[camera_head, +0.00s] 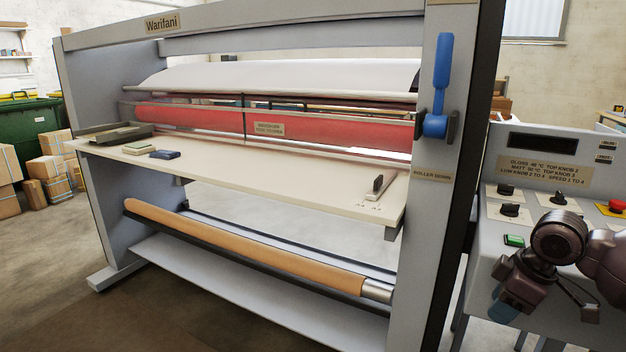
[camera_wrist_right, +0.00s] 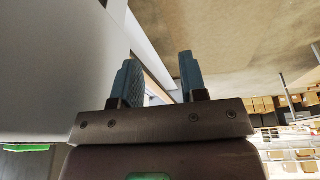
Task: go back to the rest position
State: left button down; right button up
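My right gripper (camera_head: 508,302) hangs in front of the control panel (camera_head: 545,150) at the lower right of the head view, below the green button (camera_head: 514,240). In the right wrist view its two blue-grey fingers (camera_wrist_right: 159,78) stand apart with nothing between them, so it is open and empty. A grey surface fills the left of that view, and the floor shows beyond the fingertips. My right arm covers part of the panel front. My left gripper is not in view.
The roll laminator's red roller (camera_head: 340,127) lies behind its guard above the feed table (camera_head: 330,190). A blue lever (camera_head: 441,80) points up on the right post. Black knobs and a red button (camera_head: 616,206) sit on the panel. Cardboard boxes (camera_head: 50,172) stand at left; the front floor is clear.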

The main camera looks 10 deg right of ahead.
jog(key=s+a+f+m+t+p, duration=0.1)
jog(key=s+a+f, duration=0.15)
jog(key=f, duration=0.35)
jog(key=s+a+f+m+t+y+p, duration=0.1)
jog(key=s+a+f+t, duration=0.1)
jog(key=s+f, duration=0.3)
jog(key=s+a+f+m+t+p, duration=0.1)
jog(key=s+a+f, duration=0.1)
jog(key=f, duration=0.5)
jog(key=s+a+f+m+t+h+p, duration=0.2)
jog(key=s+a+f+m+t, duration=0.2)
jog(key=s+a, duration=0.5)
jog(key=s, duration=0.4)
jog(key=shift+s+a+h, duration=0.15)
jog(key=shift+a+h, duration=0.1)
jog(key=shift+h, duration=0.15)
